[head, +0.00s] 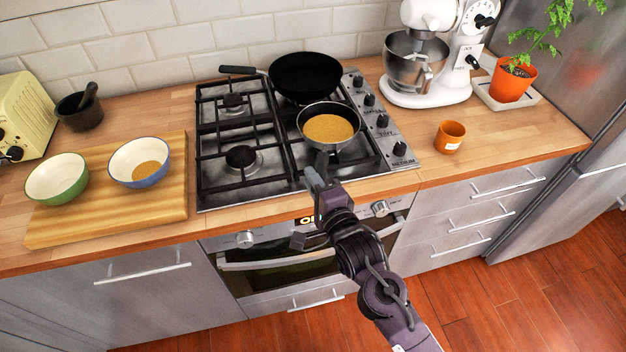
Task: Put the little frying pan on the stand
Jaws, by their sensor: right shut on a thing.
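The little frying pan (328,126) is dark, with a golden-brown filling. It is level over the front right burner of the gas hob. My right gripper (319,168) comes in from the front and is shut on its short dark handle, which is mostly hidden by the fingers. I cannot tell whether the pan rests on the black pan stand (366,147) or is just above it. The pan hides most of that burner. My left gripper is not in view.
A larger black pan (306,74) stands close behind, on the rear right burner. The left burners (236,128) are empty. Knobs (383,121) line the hob's right side. Left are a board (105,219) with a green bowl (57,178) and a blue bowl (140,162); right, an orange cup (450,136) and mixer (428,55).

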